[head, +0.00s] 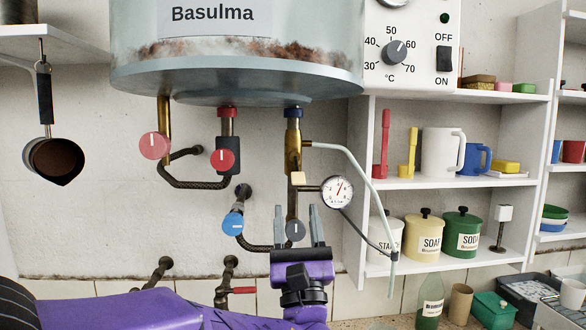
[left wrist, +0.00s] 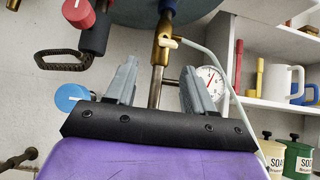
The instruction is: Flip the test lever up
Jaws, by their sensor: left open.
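The test lever appears to be the small cream lever (head: 298,178) on the brass valve (head: 293,155) under the boiler's blue-collared pipe. In the left wrist view, the cream lever (left wrist: 168,42) sticks out from the brass fitting, above and beyond the fingers. My left gripper (head: 297,216) is open and empty, its two grey fingers pointing up below the lever. In the left wrist view, the left gripper (left wrist: 158,78) has the brass pipe showing between its fingers. The lever lies apart from both fingers. My right gripper is not in view.
A pressure gauge (head: 337,192) sits right of the valve, and a pale hose (head: 350,157) curves down past it. A grey knob (head: 295,230) shows between the fingers. A blue knob (head: 232,224) and red knobs (head: 222,160) are left. Shelves (head: 430,183) with containers stand right.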

